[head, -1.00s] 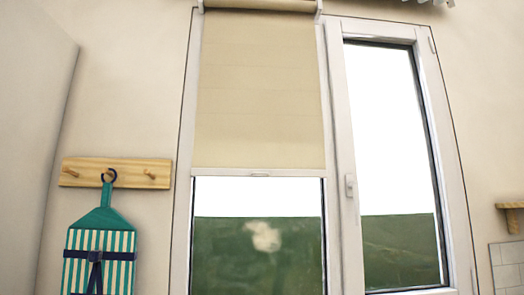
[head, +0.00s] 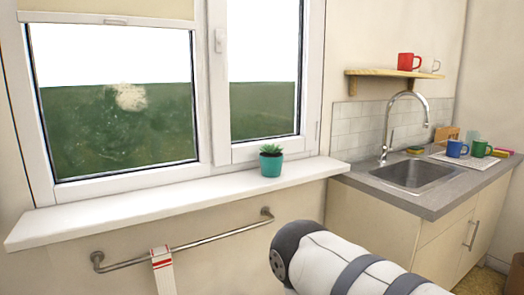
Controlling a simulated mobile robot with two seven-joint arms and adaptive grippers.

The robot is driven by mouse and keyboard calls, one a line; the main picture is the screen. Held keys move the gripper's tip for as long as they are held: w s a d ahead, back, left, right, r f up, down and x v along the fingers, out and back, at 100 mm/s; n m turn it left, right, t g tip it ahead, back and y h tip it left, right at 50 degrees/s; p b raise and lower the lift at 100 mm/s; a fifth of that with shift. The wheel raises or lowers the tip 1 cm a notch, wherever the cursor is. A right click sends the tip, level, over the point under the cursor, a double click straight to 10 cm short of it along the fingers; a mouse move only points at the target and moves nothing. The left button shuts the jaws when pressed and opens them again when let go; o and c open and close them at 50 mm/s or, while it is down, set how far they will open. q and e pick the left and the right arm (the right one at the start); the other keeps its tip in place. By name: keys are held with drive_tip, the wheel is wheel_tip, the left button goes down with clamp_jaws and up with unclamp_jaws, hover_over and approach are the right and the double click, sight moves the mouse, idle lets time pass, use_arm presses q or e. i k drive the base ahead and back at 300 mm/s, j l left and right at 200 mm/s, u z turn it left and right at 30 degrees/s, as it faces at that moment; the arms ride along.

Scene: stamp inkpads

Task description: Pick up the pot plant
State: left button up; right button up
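The pot plant (head: 271,162) is a small green succulent in a teal pot. It stands upright on the right part of the white windowsill (head: 130,208), in front of the window. A white and grey link of my own arm shows at the bottom right, below and apart from the sill. Neither of my grippers is in view.
A metal rail (head: 190,246) with a red and white cloth (head: 162,270) is fixed below the sill. To the right is a counter with a sink (head: 413,175), a tap (head: 388,130) and mugs. A wooden shelf (head: 400,73) holds a red mug (head: 408,61). The sill left of the plant is clear.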

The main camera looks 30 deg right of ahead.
sight(271, 159)
drive_tip(key=i+l+z, duration=0.6)
drive_tip(key=i+l, duration=0.1)
drive_tip(key=i, duration=0.1)
